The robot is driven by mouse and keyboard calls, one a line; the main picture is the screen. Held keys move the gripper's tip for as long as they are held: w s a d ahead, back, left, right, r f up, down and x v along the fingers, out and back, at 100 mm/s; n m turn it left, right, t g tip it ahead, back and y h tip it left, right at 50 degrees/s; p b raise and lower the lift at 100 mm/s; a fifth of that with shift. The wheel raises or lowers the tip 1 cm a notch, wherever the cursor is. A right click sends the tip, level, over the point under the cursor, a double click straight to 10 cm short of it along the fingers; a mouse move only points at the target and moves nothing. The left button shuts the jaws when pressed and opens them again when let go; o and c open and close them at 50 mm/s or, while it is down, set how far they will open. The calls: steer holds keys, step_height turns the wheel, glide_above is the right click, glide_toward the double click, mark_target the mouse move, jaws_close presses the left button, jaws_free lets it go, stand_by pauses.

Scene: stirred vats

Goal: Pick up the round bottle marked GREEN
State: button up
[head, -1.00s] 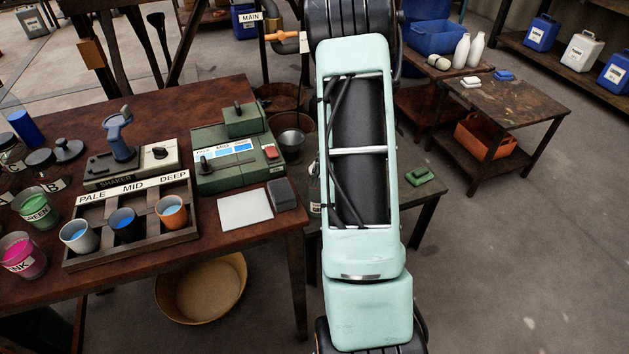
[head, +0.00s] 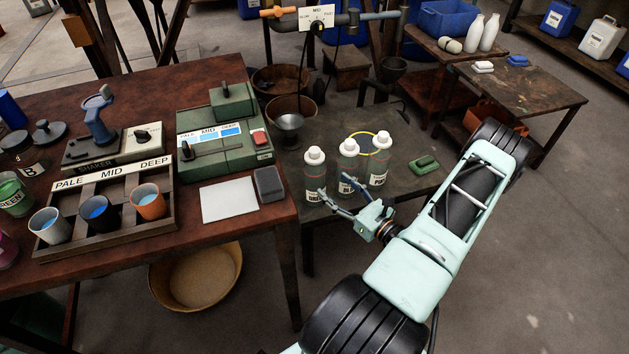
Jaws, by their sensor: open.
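Three white-capped round bottles stand upright on the low dark table (head: 413,144): a left one (head: 314,172), a middle one (head: 347,160) and a right one (head: 380,160). Their labels are small; I cannot read GREEN for certain on any. My gripper (head: 332,185) is open and empty, its fingers spread toward the left and middle bottles. One finger overlaps the lower middle bottle and the other reaches the lower left bottle in the picture; I cannot tell whether they touch. A jar marked GREEN (head: 14,194) with green content stands at the left edge of the red-brown table.
Open floor lies right.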

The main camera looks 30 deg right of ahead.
mark_target(314, 171)
steer(key=w, duration=0.3)
steer(key=w+a+b, duration=0.1)
steer(key=w, duration=0.5)
steer(key=shift+a, duration=0.35)
steer(key=shift+c, duration=0.6)
steer(key=shift+r, duration=0.1)
steer(key=c, duration=1.2)
